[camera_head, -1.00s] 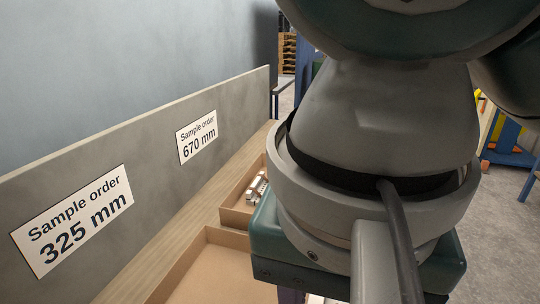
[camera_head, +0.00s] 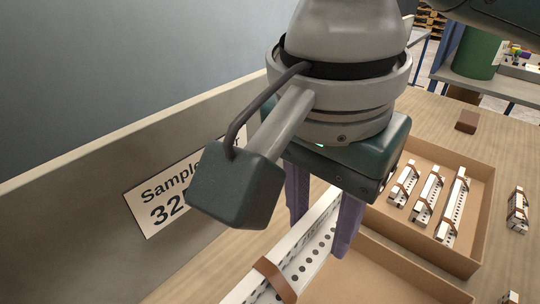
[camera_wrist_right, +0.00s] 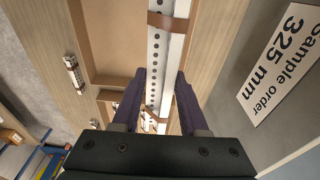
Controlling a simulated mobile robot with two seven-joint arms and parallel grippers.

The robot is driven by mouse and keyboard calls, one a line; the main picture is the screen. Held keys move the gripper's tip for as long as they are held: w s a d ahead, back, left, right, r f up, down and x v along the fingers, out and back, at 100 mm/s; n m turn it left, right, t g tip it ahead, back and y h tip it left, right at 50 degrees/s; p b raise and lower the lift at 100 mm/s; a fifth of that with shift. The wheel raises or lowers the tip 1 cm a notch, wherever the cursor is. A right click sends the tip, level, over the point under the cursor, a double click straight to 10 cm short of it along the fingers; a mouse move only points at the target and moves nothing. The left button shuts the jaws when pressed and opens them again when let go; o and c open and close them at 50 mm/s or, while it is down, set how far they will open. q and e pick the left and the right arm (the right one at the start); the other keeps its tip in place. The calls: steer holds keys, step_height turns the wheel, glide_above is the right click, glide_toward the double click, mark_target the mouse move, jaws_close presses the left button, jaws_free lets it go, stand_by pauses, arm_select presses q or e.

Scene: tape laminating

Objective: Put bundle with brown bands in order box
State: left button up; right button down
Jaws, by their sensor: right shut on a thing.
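My right gripper (camera_head: 322,222) is shut on a long white perforated bundle (camera_head: 318,245) with a brown band (camera_head: 275,279). The bundle also shows in the right wrist view (camera_wrist_right: 158,60), running between both fingers (camera_wrist_right: 158,108). In the head view its near end runs off the bottom edge. It overlaps the left side of an open cardboard box (camera_head: 385,275) whose visible floor is bare; its height over the box I cannot tell. A second cardboard box (camera_head: 491,200) further back holds several shorter white bundles (camera_head: 428,194) with brown bands. My left gripper is not in view.
A grey panel (camera_head: 70,215) bounds the wooden table on the left, with a "325 mm" sign (camera_head: 150,205) partly hidden by my wrist. Loose banded bundles (camera_head: 518,210) lie right of the boxes. A brown block (camera_head: 466,121) sits behind on bare table.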

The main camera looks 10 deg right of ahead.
step_height(320, 180, down, 14)
steer(key=b, duration=0.3)
steer(key=shift+s+r, duration=0.1)
step_height(320, 180, down, 4)
steer(key=shift+r+b, duration=0.15)
steer(key=shift+b, duration=0.65)
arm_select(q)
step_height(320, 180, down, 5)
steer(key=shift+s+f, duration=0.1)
arm_select(e)
steer(key=shift+f, duration=0.25)
steer(key=shift+f, duration=0.1)
steer(key=shift+c, duration=2.2)
jaws_free()
